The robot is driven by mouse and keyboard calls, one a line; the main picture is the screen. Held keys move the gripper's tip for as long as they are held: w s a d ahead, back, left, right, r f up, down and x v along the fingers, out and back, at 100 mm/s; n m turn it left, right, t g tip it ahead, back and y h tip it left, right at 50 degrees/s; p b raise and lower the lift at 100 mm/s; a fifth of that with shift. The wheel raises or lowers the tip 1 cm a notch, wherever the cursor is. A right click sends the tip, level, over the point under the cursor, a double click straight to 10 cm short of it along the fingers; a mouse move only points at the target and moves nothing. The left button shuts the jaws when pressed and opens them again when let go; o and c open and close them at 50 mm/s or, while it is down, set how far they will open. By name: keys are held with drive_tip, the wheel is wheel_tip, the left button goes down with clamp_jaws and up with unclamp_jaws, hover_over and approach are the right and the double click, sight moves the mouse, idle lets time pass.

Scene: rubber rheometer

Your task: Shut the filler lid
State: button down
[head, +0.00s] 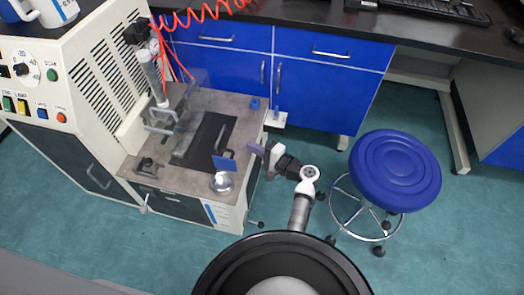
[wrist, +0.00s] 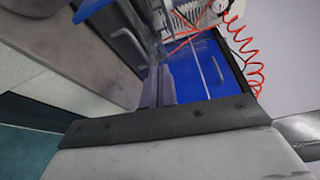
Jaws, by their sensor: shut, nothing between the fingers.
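A small blue flap (head: 224,162) stands tilted up near the front right of the machine's grey worktop (head: 180,110). A round, shiny, pale fitting (head: 221,182) sits just in front of it at the worktop's edge. I take the blue flap as the filler lid, raised, but the picture is too small to be sure. My gripper (head: 257,149) is to the right of the flap, apart from it, beside the worktop's right edge. In the wrist view its fingers (wrist: 159,87) are shut together with nothing between them.
A dark recessed plate (head: 208,140) and metal brackets stand left of the flap. Red coiled hose (head: 200,14) hangs above. Blue cabinets (head: 330,82) are behind, and a blue stool (head: 395,170) stands to the right.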

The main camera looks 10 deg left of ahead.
sight(224, 159)
drive_tip(key=a, duration=0.1)
drive_tip(key=s+a+p, duration=0.1)
drive_tip(key=a, duration=0.1)
drive_tip(key=s+a, duration=0.1)
drive_tip(key=shift+a+r+p, duration=0.2)
drive_tip(key=shift+a+p, duration=0.05)
drive_tip(key=shift+p, duration=0.15)
drive_tip(key=shift+s+r+n+y+b, duration=0.3)
drive_tip(key=shift+s+n+b, duration=0.15)
drive_tip(key=shift+n+b, duration=0.15)
drive_tip(key=shift+s+a+r+b, duration=0.1)
drive_tip(key=shift+s+r+b, duration=0.1)
drive_tip(key=shift+s, duration=0.85)
drive_tip(key=shift+s+d+r+b, duration=0.1)
drive_tip(key=shift+s+r, duration=0.15)
drive_tip(key=shift+s, duration=0.75)
drive_tip(key=shift+s+a+r+b, duration=0.1)
drive_tip(key=shift+s+r+b, duration=0.1)
drive_tip(key=shift+s, duration=0.85)
drive_tip(key=shift+s+a+f+b, duration=0.1)
drive_tip(key=shift+s+f+b, duration=0.25)
drive_tip(key=shift+s, duration=0.45)
drive_tip(key=shift+s+f+b, duration=0.2)
drive_tip(key=shift+s+f, duration=0.15)
drive_tip(key=shift+s, duration=0.4)
